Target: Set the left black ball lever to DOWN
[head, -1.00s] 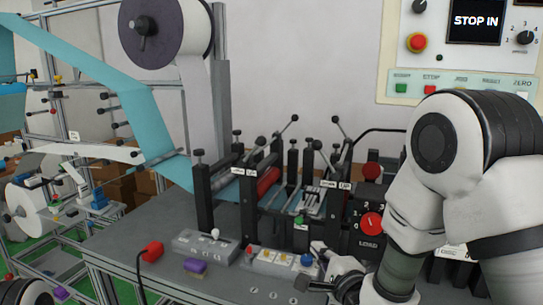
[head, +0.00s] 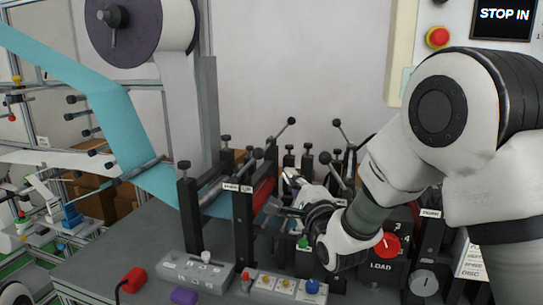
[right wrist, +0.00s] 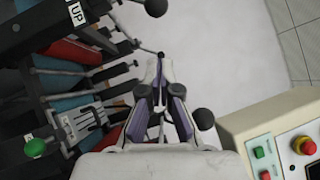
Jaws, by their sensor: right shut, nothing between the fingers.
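Several black ball levers rise from the machine. In the head view, one on the left (head: 291,121) leans up to the right on a thin rod. A lower black ball (head: 258,153) stands near the left black post. Two more balls, an upper one (head: 336,122) and a lower one (head: 325,157), are to the right. My right gripper (head: 272,207) is shut and empty, low among the machine posts, below the balls. In the right wrist view its closed fingertips (right wrist: 160,60) lie between a black ball (right wrist: 155,7) and another (right wrist: 203,118). Contact with a lever cannot be told.
A red dial (head: 387,245) marked LOAD is right of my wrist. Black posts and rollers crowd the gripper. A button box (head: 285,287) and a grey switch box (head: 190,268) sit in front. A control panel with a red button (right wrist: 303,146) is at the wrist view's lower right.

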